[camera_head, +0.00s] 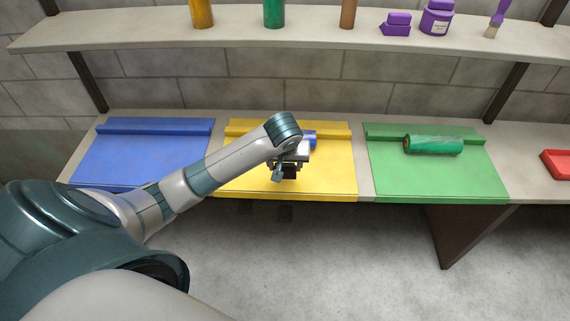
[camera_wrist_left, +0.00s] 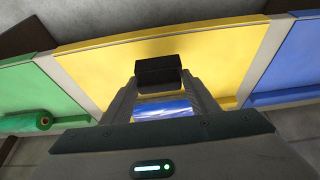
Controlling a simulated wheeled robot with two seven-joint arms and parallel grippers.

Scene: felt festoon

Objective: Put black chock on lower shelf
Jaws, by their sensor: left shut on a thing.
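The black chock (camera_wrist_left: 158,70) is between the fingertips of my left gripper (camera_wrist_left: 160,84), which is shut on it. In the head view the left gripper (camera_head: 287,168) is over the yellow mat (camera_head: 330,180), with the dark chock (camera_head: 290,172) partly hidden by the fingers. I cannot tell whether the chock touches the mat. The lower shelf (camera_head: 364,185) is the long pale board that bears the blue, yellow and green mats. My right gripper is in neither view.
A blue roll (camera_head: 309,139) lies on the yellow mat behind the gripper. A green roll (camera_head: 433,145) lies on the green mat (camera_head: 440,180). The blue mat (camera_head: 140,160) is clear. The upper shelf (camera_head: 120,30) holds several jars and purple things. A red tray (camera_head: 558,165) is at far right.

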